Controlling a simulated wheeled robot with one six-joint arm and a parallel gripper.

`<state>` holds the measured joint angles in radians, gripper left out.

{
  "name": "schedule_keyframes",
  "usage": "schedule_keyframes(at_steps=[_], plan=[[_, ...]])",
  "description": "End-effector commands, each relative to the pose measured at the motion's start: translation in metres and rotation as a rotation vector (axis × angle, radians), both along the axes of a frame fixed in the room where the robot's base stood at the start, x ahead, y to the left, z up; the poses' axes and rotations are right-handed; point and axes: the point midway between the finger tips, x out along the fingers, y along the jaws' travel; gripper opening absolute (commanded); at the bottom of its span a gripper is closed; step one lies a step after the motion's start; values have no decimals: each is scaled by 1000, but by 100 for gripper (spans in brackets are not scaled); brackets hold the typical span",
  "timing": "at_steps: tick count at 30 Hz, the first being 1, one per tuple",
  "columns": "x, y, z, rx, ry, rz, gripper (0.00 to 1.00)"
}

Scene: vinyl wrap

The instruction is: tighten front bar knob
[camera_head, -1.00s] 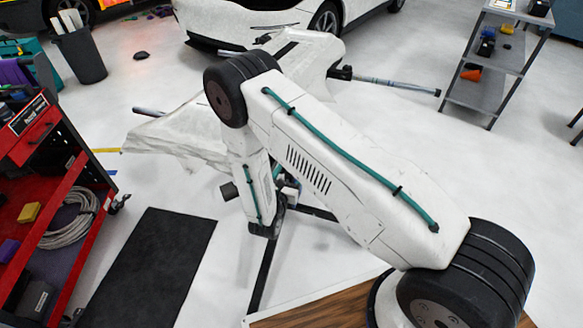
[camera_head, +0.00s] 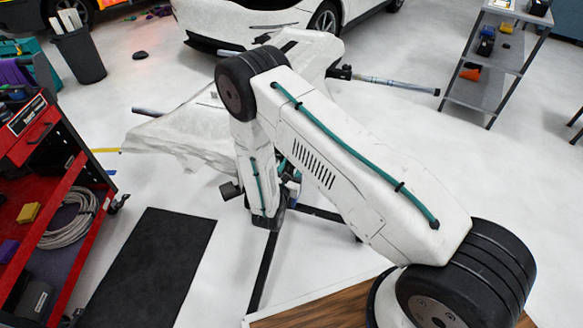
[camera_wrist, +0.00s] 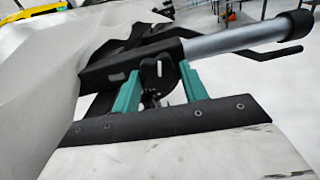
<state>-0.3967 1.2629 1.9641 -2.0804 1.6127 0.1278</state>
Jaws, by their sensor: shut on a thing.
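In the wrist view, my gripper (camera_wrist: 160,88) has its two teal fingers on either side of a dark knob (camera_wrist: 158,72) and is shut on it. The knob sits under the black clamp (camera_wrist: 115,68) of a bar. The bar's silver tube (camera_wrist: 235,38) runs up to the right and ends in a black cap. The lower part of the knob is partly hidden between the fingers. In the head view, my arm hides the knob and most of my gripper.
White vinyl (camera_head: 180,145) drapes over the stand beside the clamp. Another silver bar (camera_head: 395,85) sticks out to the right. A red tool cart (camera_head: 75,190) stands at left, a grey shelf (camera_head: 490,75) at right. A black mat (camera_head: 145,265) lies on the floor.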

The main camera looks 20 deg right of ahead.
Motion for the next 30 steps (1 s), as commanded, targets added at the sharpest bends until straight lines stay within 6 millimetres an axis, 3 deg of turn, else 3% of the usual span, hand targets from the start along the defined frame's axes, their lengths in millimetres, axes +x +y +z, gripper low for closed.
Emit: schedule_keyframes(at_steps=[9,10,12,23,30], plan=[[-1,0,0,26,-20,0,21],[-1,0,0,26,-20,0,46],[-1,0,0,26,-20,0,65],[-4,3,0,25,-18,1,65],[-34,28,-1,25,-17,4,65]])
